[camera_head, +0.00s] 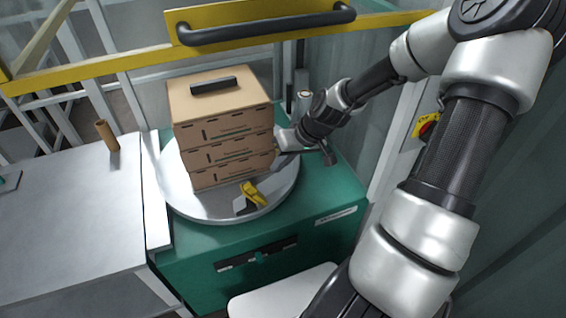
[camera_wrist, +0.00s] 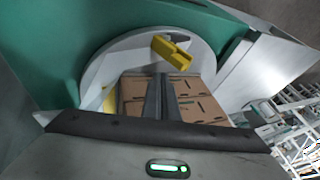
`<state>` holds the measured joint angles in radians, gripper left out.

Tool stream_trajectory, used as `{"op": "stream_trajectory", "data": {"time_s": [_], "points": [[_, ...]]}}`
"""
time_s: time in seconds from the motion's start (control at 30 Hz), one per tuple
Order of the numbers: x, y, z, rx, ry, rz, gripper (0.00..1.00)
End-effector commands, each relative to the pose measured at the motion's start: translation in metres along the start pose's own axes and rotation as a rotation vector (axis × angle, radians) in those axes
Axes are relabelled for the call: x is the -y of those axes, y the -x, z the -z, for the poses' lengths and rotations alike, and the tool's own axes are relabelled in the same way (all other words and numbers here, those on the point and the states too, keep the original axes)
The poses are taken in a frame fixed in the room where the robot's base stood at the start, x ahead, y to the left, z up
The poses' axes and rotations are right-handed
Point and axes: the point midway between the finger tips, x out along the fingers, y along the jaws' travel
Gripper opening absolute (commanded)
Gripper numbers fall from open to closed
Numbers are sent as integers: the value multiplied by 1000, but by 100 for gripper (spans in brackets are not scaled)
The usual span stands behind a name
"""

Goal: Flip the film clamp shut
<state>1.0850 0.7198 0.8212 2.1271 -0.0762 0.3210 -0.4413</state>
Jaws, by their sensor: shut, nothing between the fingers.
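The yellow film clamp (camera_head: 253,194) sits on a small grey base near the front edge of the round turntable (camera_head: 190,200). In the wrist view the clamp (camera_wrist: 172,52) shows beyond my fingertips, close to the turntable's rim. I cannot tell clearly how far its yellow lever is tilted. My gripper (camera_head: 281,160) is at the right side of the carton stack, behind and to the right of the clamp and apart from it. In the wrist view its two fingers (camera_wrist: 160,78) are together and empty, in front of the cartons.
Stacked brown cartons (camera_head: 220,112) stand on the turntable, with a black handle piece on top. The green machine base (camera_head: 300,232) lies below. A grey table (camera_head: 70,215) with a brown tube (camera_head: 107,135) is at left. A yellow rail (camera_head: 240,32) crosses behind.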

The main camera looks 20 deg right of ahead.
Motion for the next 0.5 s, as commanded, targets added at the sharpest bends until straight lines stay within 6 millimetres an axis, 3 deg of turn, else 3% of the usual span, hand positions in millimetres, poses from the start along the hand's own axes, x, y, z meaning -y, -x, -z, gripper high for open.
{"op": "stream_trajectory", "data": {"time_s": [0.03,0.2,0.5], "points": [[0,-16,-2,2,2,3,0],[0,-50,-1,2,2,2,0],[24,-70,-6,0,2,-1,0]]}}
